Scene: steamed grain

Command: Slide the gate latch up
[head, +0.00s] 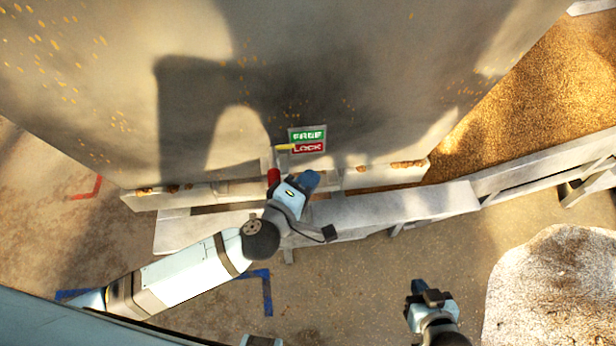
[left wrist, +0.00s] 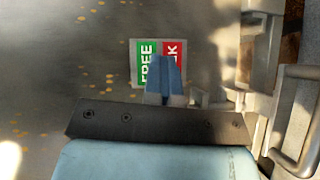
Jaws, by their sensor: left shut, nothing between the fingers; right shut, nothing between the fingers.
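The gate latch shows a red handle (head: 273,178) and a yellow pointer (head: 284,147) level with the red LOCK half of a sign. The sign (head: 307,135) has green FREE above red LOCK; it also shows turned sideways in the left wrist view (left wrist: 148,50). My left gripper (head: 309,180) is shut and empty, just right of the red handle and below the sign. In the left wrist view its blue fingers (left wrist: 164,78) cover part of the sign. Whether it touches the latch cannot be told. My right gripper (head: 418,288) is shut and empty, low at the right, away from the latch.
A large grey metal wall (head: 330,60) carries the sign, with a pale ledge (head: 400,205) below it. Grain (head: 540,95) lies in a trough at the right. A whitish speckled mound (head: 555,290) stands at lower right. A metal bar handle (left wrist: 283,120) shows in the left wrist view.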

